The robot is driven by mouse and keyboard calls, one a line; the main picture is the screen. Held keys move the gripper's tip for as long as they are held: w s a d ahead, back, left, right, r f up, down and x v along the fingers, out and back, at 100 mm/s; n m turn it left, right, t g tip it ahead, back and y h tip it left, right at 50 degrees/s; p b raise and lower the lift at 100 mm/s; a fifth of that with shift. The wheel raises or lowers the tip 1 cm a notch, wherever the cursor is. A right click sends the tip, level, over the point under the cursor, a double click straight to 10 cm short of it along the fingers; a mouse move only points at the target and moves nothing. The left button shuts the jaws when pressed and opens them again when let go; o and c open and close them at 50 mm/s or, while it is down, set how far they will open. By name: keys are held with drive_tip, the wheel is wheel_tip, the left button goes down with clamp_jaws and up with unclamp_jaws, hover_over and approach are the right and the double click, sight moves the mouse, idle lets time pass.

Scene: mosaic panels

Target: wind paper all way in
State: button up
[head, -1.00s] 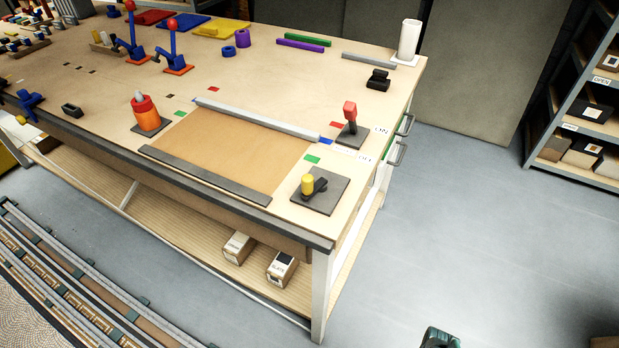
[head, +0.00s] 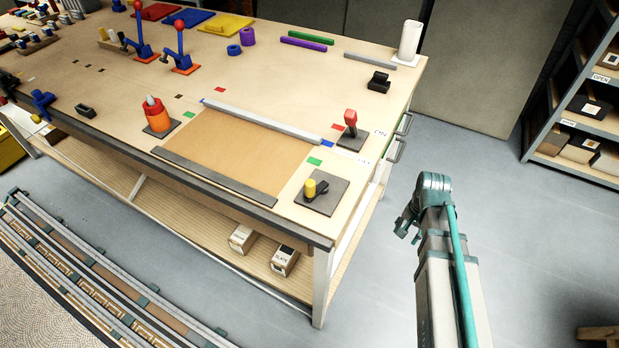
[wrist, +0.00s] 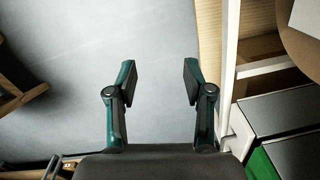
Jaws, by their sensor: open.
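The brown paper (head: 240,142) lies flat on the bench between a dark bar (head: 212,178) along the front and a long grey bar (head: 262,122) at the back. A crank with a yellow knob (head: 310,187) and a dark arm sits on a grey plate (head: 327,200) right of the paper. A red-topped lever (head: 350,118) stands behind it, near the ON label. My gripper is open and empty in the wrist view (wrist: 159,78), over the grey floor beside the bench. In the head view my arm (head: 440,230) is right of the bench, apart from the crank.
An orange-red holder (head: 158,120) stands left of the paper. A black block (head: 378,82) and a white container (head: 409,42) are at the far right corner. Boxes (head: 284,261) sit on the lower shelf.

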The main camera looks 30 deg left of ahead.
drive_tip(key=w+a+r+t+p, duration=0.15)
drive_tip(key=a+r, duration=0.25)
drive_tip(key=r, duration=0.5)
drive_tip(key=w+a+r+p, duration=0.1)
drive_tip(key=w+a+r, duration=0.25)
drive_tip(key=r, duration=0.45)
wheel_tip(320, 180, up, 19)
drive_tip(key=n+g+p, duration=0.1)
drive_tip(key=n+p, duration=0.1)
drive_tip(key=p, duration=0.1)
hover_over(310, 182)
drive_tip(key=shift+w+d+r, duration=0.1)
drive_tip(key=shift+r, duration=0.05)
drive_tip(key=shift+h, duration=0.3)
drive_tip(key=shift+s+f, duration=0.2)
drive_tip(key=shift+f+p, duration=1.55)
drive_tip(key=shift+f, duration=3.6)
drive_tip(key=shift+w, duration=0.1)
